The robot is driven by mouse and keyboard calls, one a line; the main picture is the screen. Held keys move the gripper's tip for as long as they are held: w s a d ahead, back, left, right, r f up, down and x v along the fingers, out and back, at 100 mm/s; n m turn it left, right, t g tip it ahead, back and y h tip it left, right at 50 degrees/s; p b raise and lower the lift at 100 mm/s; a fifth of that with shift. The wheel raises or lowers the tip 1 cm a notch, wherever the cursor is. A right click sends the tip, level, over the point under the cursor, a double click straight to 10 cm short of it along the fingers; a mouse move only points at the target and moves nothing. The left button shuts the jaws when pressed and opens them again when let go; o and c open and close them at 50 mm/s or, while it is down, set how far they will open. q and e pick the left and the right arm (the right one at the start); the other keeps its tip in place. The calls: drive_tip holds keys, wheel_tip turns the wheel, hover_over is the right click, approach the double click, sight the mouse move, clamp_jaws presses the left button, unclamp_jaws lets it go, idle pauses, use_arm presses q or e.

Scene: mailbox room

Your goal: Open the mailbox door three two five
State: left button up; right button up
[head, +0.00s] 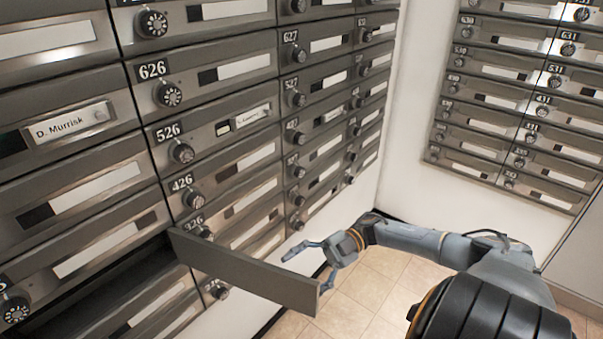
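A grey mailbox door (247,272) in the lowest visible rows stands swung out from the wall, its attached edge just left of the box marked 326 (195,223). Its compartment (110,290) shows as a dark opening to the left. The number on this door is not visible. My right gripper (304,273) is behind the door's free end, with its fingers spread apart and nothing between them that I can see. One fingertip is close to the door's free end; I cannot tell if they touch. My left gripper is not in view.
Closed mailboxes with round dials fill the wall, including 426 (182,182), 526 (167,133) and 626 (152,69). A second mailbox bank (510,110) hangs on the right wall. Tiled floor (365,295) lies clear below my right arm.

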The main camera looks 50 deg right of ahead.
drive_tip(key=s+d, duration=0.2)
drive_tip(key=d, duration=1)
drive_tip(key=shift+a, duration=0.1)
idle(0.4)
